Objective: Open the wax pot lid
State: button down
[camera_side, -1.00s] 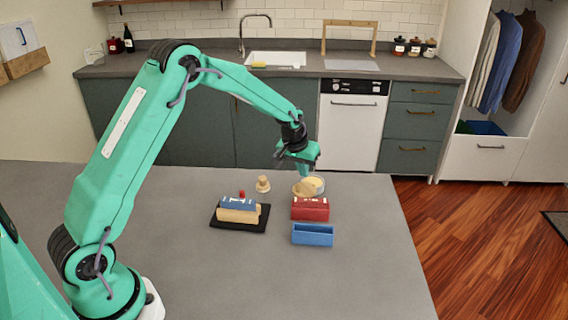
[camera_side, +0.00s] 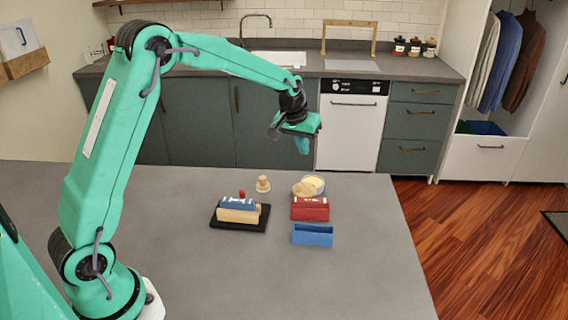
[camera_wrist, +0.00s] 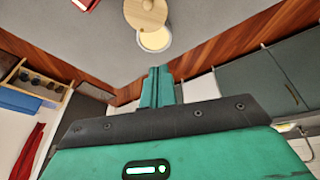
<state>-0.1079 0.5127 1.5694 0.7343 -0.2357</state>
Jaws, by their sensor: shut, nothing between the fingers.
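The wax pot (camera_side: 315,182) stands near the far right part of the grey counter. Its round mouth is partly uncovered and shows a pale cream inside. The round wooden lid (camera_side: 302,189) with a small knob sits off to the pot's front left side. In the wrist view the lid (camera_wrist: 146,12) overlaps part of the pot (camera_wrist: 154,41); I cannot tell whether the lid rests on the rim or leans on it. My gripper (camera_side: 303,146) is shut and empty in the air above the pot, apart from both. Its fingers (camera_wrist: 158,72) show together in the wrist view.
A red box (camera_side: 310,209) stands just in front of the pot, with a blue tray (camera_side: 312,235) nearer. A black base (camera_side: 240,216) with a blue and wooden block lies left. A small wooden stamp-like piece (camera_side: 263,184) stands behind it. The near counter is clear.

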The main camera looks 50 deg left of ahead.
aim_at(298, 184)
jog(key=shift+s+r, duration=0.1)
jog(key=shift+r, duration=0.05)
jog(key=c, duration=1.4)
grip_release()
jog(key=shift+d+m, duration=0.1)
jog(key=shift+m, duration=0.2)
jog(key=m+g, duration=0.1)
jog(key=m, duration=0.3)
jog(key=s+d+f+m+g, duration=0.1)
jog(key=m, duration=0.3)
jog(key=s+m+g, duration=0.1)
jog(key=m, duration=0.2)
jog(key=shift+s+d+f+m, duration=0.2)
jog(key=shift+f+m, duration=0.2)
jog(key=m, duration=0.3)
jog(key=shift+s+d+f+g, duration=0.15)
jog(key=shift+s+d+g, duration=0.05)
jog(key=shift+s+g, duration=0.2)
jog(key=shift+f, duration=3.9)
